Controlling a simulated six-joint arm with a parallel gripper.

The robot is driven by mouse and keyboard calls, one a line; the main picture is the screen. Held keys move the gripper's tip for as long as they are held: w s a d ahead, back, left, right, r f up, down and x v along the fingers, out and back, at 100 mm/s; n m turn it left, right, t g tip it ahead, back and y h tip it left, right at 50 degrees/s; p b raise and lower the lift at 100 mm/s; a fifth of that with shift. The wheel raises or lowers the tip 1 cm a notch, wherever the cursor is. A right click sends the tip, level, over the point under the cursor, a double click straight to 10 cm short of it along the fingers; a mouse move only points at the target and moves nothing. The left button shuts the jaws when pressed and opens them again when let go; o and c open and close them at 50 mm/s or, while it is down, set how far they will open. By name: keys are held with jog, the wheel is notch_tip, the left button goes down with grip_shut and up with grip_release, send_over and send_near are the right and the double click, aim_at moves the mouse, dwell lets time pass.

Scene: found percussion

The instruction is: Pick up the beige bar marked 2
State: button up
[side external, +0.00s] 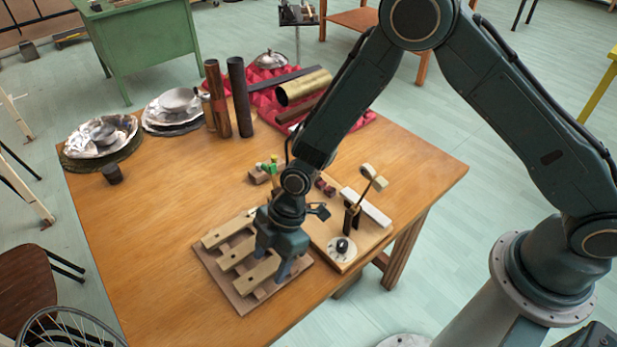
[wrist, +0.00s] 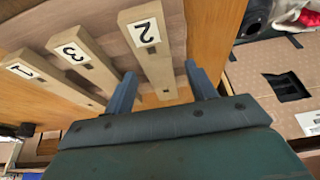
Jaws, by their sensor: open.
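The numbers cannot be read there.
A wooden board (side external: 345,262) with a small upright device stands close to the right of my gripper. Metal bowls (side external: 103,136) and dark tubes (side external: 239,97) stand farther back.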

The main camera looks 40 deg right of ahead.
aim_at(272, 264)
dwell(0.4)
jog(key=c, duration=1.2)
jog(key=shift+r, duration=0.2)
notch_tip(272, 264, up, 20)
jog(key=shift+f, duration=0.15)
